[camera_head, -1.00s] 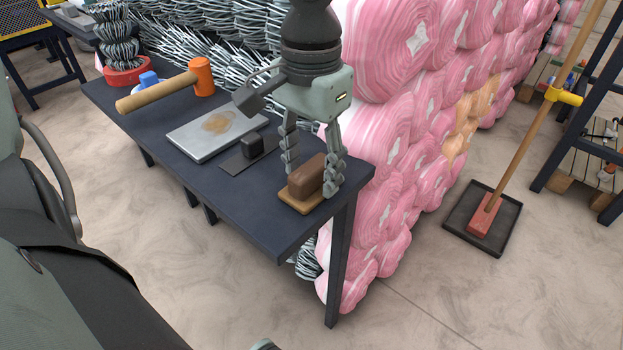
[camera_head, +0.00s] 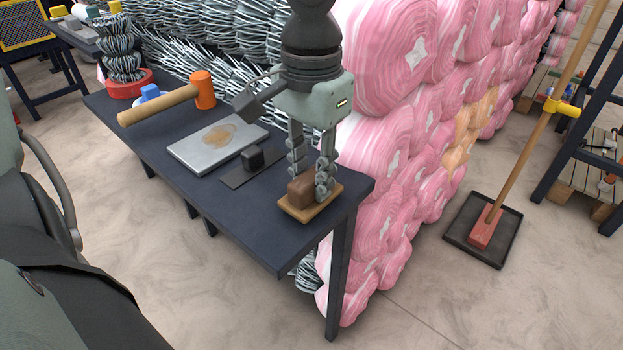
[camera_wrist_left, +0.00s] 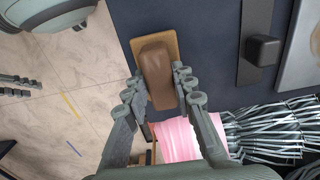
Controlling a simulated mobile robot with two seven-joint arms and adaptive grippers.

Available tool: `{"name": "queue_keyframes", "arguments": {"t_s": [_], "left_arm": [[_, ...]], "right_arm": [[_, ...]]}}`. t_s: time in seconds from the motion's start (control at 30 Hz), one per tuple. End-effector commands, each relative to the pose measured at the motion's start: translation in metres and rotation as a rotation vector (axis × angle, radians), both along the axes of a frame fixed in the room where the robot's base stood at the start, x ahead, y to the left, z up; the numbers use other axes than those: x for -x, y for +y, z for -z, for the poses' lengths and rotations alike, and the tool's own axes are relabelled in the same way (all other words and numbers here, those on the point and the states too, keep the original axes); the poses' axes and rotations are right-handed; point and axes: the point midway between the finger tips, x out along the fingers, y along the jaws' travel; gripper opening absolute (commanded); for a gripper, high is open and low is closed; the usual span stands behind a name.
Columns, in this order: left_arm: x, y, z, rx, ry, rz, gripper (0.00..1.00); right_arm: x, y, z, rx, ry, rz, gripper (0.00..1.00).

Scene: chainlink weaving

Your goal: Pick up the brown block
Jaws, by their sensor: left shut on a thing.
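The brown block (camera_head: 300,188) sits on a tan wooden tray (camera_head: 296,214) near the front right corner of the dark table. My left gripper (camera_head: 312,190) reaches down from above and is shut on the block, with its fingers on opposite sides. In the left wrist view the block (camera_wrist_left: 157,72) lies lengthwise between the fingertips (camera_wrist_left: 160,90), and its far end extends over the tray (camera_wrist_left: 140,44). No gap shows clearly between block and tray.
A black-handled tool (camera_head: 252,158) and a grey metal plate (camera_head: 205,150) lie left of the block. An orange-headed mallet (camera_head: 204,90) lies further back on the table (camera_head: 235,225). Stacked pink rolls (camera_head: 385,130) stand close behind and right. The table's front edge is clear.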

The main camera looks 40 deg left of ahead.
Motion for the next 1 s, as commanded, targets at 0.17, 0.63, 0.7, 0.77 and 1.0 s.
{"name": "queue_keyframes", "arguments": {"t_s": [0.17, 0.63, 0.7, 0.77, 1.0], "left_arm": [[-0.001, 0.000, -0.030, 0.002, -0.004, 0.001, 0.00], [0.098, 0.005, -0.088, 0.003, -0.005, 0.002, 0.00], [0.104, 0.006, -0.092, 0.003, -0.004, 0.001, 0.00], [0.108, 0.006, -0.095, 0.003, -0.003, 0.001, 0.00], [0.116, 0.007, -0.100, 0.001, 0.000, 0.002, 0.00]], "right_arm": [[0.014, -0.016, 0.008, 0.033, 0.080, 0.028, 0.40], [0.046, -0.041, 0.026, 0.082, 0.242, 0.083, 0.40], [0.034, -0.031, 0.022, 0.064, 0.184, 0.063, 0.40], [0.027, -0.026, 0.018, 0.052, 0.147, 0.050, 0.40], [0.013, -0.013, 0.009, 0.027, 0.073, 0.024, 0.40]]}}
